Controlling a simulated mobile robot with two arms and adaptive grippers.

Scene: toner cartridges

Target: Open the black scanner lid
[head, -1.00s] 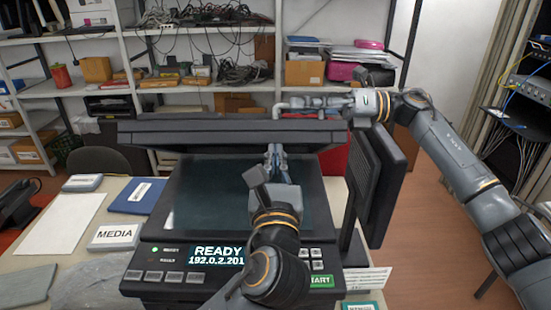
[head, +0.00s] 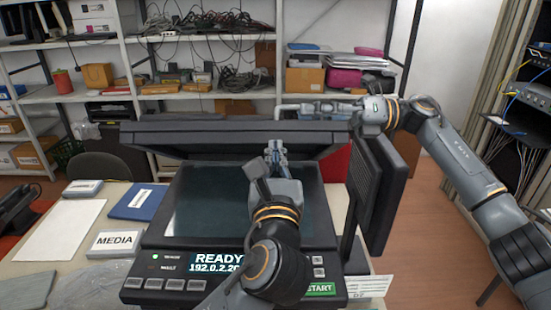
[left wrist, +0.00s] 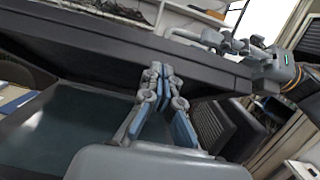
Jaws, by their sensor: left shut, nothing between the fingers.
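The black scanner lid (head: 180,135) stands raised above the scanner's dark glass (head: 200,205); in the left wrist view the lid (left wrist: 90,45) crosses the upper part. My left gripper (head: 274,146) is shut and empty, fingers pointing at the lid's lower face; in the left wrist view its fingertips (left wrist: 160,72) overlap the lid, and I cannot tell whether they touch it. My right gripper (head: 300,108) is at the lid's upper edge, beside a thin grey bar (head: 279,111) there. I cannot tell whether its fingers are closed on that bar.
The scanner's front panel (head: 160,265) reads READY. A dark side panel (head: 380,195) stands at the right. A MEDIA box (head: 115,241), a blue folder (head: 132,202) and white paper (head: 60,228) lie on the table at left. Shelves (head: 190,95) stand behind.

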